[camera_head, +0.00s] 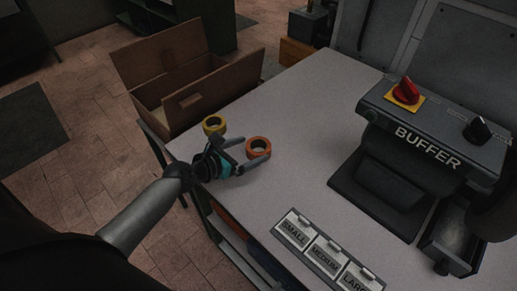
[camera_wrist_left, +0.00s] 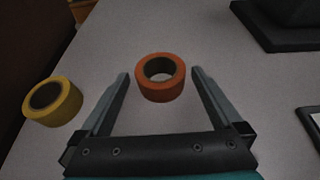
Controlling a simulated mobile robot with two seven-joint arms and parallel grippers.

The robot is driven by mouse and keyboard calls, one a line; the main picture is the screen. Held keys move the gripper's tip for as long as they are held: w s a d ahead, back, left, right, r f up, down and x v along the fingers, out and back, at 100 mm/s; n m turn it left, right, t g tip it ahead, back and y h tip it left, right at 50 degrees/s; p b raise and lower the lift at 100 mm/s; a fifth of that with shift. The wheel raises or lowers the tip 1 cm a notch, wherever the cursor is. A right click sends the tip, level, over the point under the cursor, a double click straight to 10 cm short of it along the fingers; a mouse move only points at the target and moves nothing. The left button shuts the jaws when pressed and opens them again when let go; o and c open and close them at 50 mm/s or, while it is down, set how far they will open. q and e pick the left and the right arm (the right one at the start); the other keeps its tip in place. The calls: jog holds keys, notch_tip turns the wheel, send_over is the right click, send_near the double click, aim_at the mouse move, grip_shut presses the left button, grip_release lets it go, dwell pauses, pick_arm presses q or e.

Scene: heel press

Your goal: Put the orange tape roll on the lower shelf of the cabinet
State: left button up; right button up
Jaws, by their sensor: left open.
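The orange tape roll (camera_head: 258,147) lies flat on the grey worktop, near its left edge. In the left wrist view the orange tape roll (camera_wrist_left: 160,78) sits between the tips of my left gripper (camera_wrist_left: 159,82), which is open and empty, its fingers apart from the roll on both sides. In the head view my left gripper (camera_head: 251,152) is low over the worktop at the roll. The cabinet (camera_head: 229,235) is under the worktop, with open shelves partly seen on its left side. My right gripper is not in view.
A yellow tape roll (camera_head: 214,125) lies just left of the orange one. A buffer machine (camera_head: 428,130) stands at right. A tray marked small, medium, large (camera_head: 324,254) is at the front. A brown wooden box (camera_head: 180,81) stands behind left. The middle worktop is clear.

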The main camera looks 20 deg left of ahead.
pick_arm(q)
jog(key=shift+x, duration=1.35)
jog(key=c, duration=1.3)
